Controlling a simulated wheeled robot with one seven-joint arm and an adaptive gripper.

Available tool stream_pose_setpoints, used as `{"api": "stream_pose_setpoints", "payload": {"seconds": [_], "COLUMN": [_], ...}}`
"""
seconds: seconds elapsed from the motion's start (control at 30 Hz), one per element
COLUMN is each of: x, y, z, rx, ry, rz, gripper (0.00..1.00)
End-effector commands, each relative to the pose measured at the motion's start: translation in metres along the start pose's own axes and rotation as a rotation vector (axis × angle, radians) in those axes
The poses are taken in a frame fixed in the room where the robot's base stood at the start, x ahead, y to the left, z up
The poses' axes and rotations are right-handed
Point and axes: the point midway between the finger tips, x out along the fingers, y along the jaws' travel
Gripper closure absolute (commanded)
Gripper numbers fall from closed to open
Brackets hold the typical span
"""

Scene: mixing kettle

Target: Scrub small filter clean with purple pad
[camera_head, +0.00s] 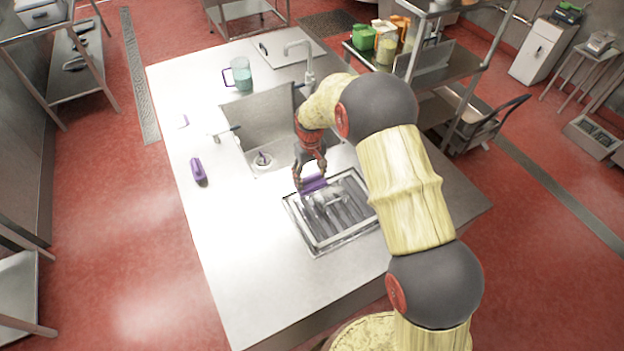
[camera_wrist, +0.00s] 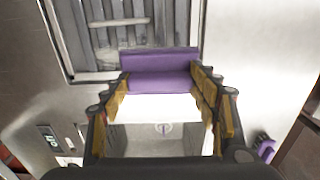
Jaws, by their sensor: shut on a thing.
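The small filter (camera_head: 347,231) is a grey metal frame with parallel slats, lying flat on the steel counter to the right of the sink. It also shows at the top left of the wrist view (camera_wrist: 85,35), where a dull whitish smudge marks the slats. My gripper (camera_head: 309,180) is shut on the purple pad (camera_head: 314,185) at the filter's sink-side edge. In the wrist view the pad (camera_wrist: 160,60) spans between my fingertips, overlapping the filter's edge. I cannot tell whether the pad touches the slats. My arm hides part of the area to the right.
The sink (camera_head: 255,125) and its tap (camera_head: 301,50) lie behind my gripper. A purple object (camera_head: 198,172) sits on the left of the counter, and a jug of teal liquid (camera_head: 241,74) stands at the back. The front left of the counter is clear.

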Motion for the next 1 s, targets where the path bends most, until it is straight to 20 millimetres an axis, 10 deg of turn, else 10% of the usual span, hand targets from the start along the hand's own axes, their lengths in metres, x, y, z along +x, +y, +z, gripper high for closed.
{"api": "stream_pose_setpoints", "payload": {"seconds": [1.0], "x": [0.076], "y": [0.001], "z": [0.001], "rx": [-0.001], "ry": [0.000], "rz": [0.000], "gripper": [0.60]}}
